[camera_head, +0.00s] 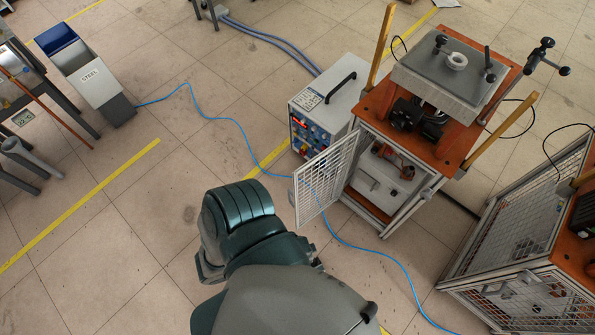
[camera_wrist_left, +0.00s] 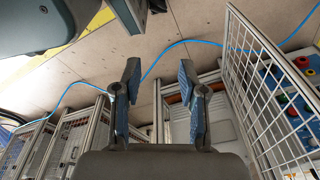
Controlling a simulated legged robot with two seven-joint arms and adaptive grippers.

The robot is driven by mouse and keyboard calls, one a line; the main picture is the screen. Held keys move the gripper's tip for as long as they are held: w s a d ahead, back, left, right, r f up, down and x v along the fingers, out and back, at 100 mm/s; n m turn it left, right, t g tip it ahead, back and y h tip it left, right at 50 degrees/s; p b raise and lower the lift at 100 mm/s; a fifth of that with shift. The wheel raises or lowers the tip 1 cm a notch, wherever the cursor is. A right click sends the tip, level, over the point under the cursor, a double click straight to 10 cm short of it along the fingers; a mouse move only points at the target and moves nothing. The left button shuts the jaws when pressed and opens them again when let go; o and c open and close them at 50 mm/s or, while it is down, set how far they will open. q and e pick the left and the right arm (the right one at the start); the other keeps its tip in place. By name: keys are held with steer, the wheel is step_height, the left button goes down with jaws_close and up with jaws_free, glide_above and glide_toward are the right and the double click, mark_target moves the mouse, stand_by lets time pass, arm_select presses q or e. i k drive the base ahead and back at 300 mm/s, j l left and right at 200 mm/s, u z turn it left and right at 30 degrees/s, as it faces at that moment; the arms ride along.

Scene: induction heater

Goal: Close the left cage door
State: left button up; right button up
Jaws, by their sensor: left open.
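The left cage door (camera_head: 325,179) is a white wire-mesh panel in a light frame. It stands open, swung out to the left of the cage (camera_head: 430,208) under the orange-topped table. In the left wrist view the door (camera_wrist_left: 262,85) stands on the right, and the cage's open front shows near the right finger. My left gripper (camera_wrist_left: 160,88) is open with nothing between its fingers. It appears apart from the door, to its left in the wrist view. In the head view its fingers are hidden; a green and grey arm of mine fills the lower middle. My right gripper is not seen.
A control unit (camera_head: 327,105) with coloured buttons stands close behind the open door. A blue cable (camera_head: 350,243) runs across the floor past the door. Another mesh cage (camera_head: 520,225) stands at the right.

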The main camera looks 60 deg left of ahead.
mark_target(356, 132)
steer(key=k+j+z, duration=0.1)
steer(key=j, duration=0.35)
steer(key=k+j, duration=0.25)
steer(key=j, duration=0.2)
steer(key=k+j+z, duration=0.15)
steer(key=j, duration=0.25)
steer(key=k+j, duration=0.25)
steer(key=j, duration=0.2)
steer(key=k+j+z, duration=0.15)
steer(key=j, duration=0.25)
